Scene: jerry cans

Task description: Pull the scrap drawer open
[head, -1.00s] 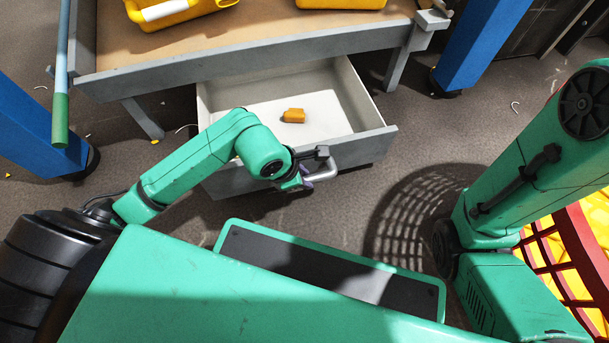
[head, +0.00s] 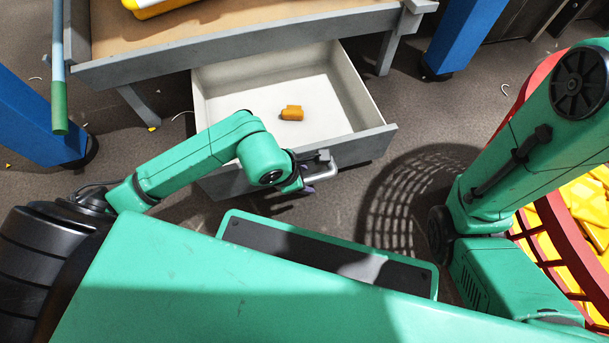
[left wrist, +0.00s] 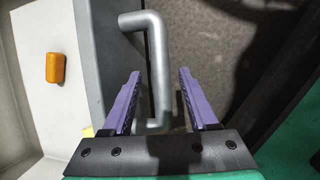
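The scrap drawer (head: 363,146) is a grey-fronted, white-lined drawer under the workbench. It stands well out from the bench, and an orange-brown piece (head: 291,113) lies on its floor. Its metal bar handle (head: 325,174) is on the front. My left gripper (head: 305,187) is at the handle. In the left wrist view its two purple fingers (left wrist: 158,85) are spread, with the handle bar (left wrist: 157,60) between them and a visible gap on both sides. One finger is on the drawer-front side of the bar. My right arm shows at the right; its gripper is out of view.
The workbench (head: 250,47) stands behind the drawer with a yellow can (head: 160,8) on top. Blue posts (head: 465,35) stand at both sides. A red basket (head: 545,245) with yellow things is at the right. Floor in front of the drawer is partly clear.

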